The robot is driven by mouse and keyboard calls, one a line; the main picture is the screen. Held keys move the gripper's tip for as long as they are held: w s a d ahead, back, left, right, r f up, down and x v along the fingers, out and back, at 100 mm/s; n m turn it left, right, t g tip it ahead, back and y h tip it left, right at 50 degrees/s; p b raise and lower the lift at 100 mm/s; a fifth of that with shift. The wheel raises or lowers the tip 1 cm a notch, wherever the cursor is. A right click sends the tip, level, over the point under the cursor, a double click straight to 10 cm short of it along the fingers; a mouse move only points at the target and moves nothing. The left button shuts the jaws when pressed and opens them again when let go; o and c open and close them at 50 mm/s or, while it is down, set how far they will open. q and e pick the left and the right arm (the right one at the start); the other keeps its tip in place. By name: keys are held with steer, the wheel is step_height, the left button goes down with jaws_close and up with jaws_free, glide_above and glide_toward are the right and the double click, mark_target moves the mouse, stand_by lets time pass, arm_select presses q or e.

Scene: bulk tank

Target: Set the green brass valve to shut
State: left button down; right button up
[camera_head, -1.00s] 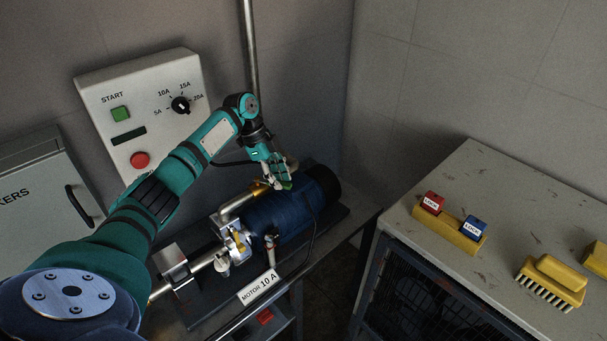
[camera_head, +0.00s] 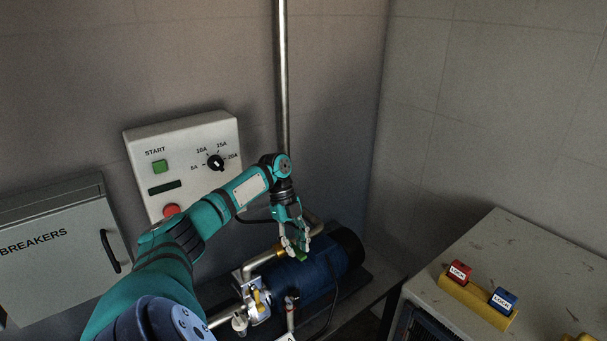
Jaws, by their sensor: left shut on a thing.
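The brass valve (camera_head: 279,251) sits on the pipe above the blue motor. Its green handle (camera_head: 302,257) shows only as a small piece between and below the fingers of my left gripper (camera_head: 296,248). My left gripper comes down from above and is shut on the green handle. The fingers hide most of the handle, so its exact angle is hard to tell. My right gripper is not in view.
The blue motor (camera_head: 312,276) lies below the gripper. A control panel (camera_head: 190,187) with a dial hangs behind my arm, and a breakers box (camera_head: 62,262) is at left. A cabinet (camera_head: 497,241) at right bears red and blue lock blocks. A vertical pipe (camera_head: 283,90) rises behind.

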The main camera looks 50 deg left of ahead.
arm_select(q)
steer(key=c, duration=1.2)
jaws_free()
steer(key=shift+o, duration=0.2)
steer(key=shift+r, duration=0.1)
steer(key=v, duration=1.2)
steer(key=shift+s, duration=0.1)
